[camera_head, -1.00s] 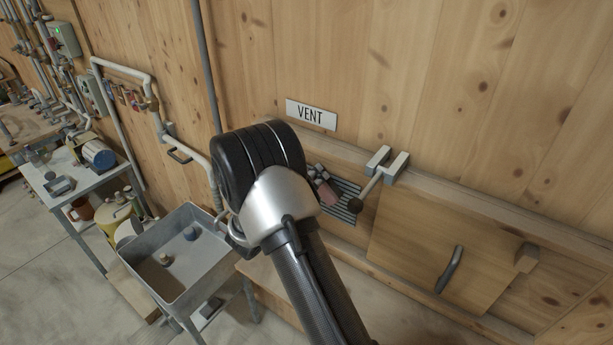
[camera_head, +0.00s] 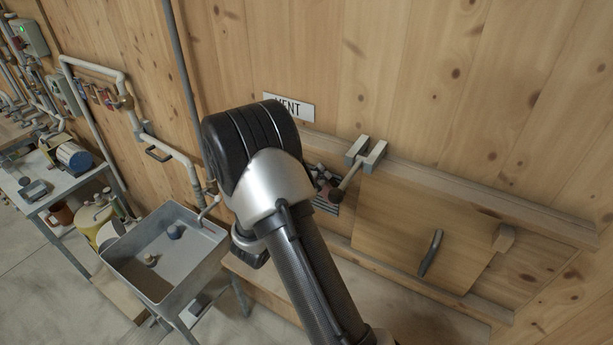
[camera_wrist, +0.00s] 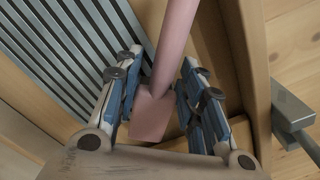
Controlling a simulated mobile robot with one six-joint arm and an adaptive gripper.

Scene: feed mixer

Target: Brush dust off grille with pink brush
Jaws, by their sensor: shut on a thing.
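In the wrist view the pink brush (camera_wrist: 172,50) sits between the fingers of my gripper (camera_wrist: 160,68), which is shut on it. Its handle runs up out of the top of the picture and a wider pink block (camera_wrist: 151,117) sits low between the fingers. The bristles cannot be made out. The grille (camera_wrist: 70,50), with grey slats in a wooden frame, lies behind the left finger. In the head view only a small part of the grille (camera_head: 326,207) shows beside my arm, and most of my gripper is hidden. No dust can be made out on the slats.
Right of that is a wooden panel (camera_head: 400,225) with a dark handle. The VENT sign (camera_head: 295,107) is partly covered by my arm. A metal sink (camera_head: 205,262) stands left.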

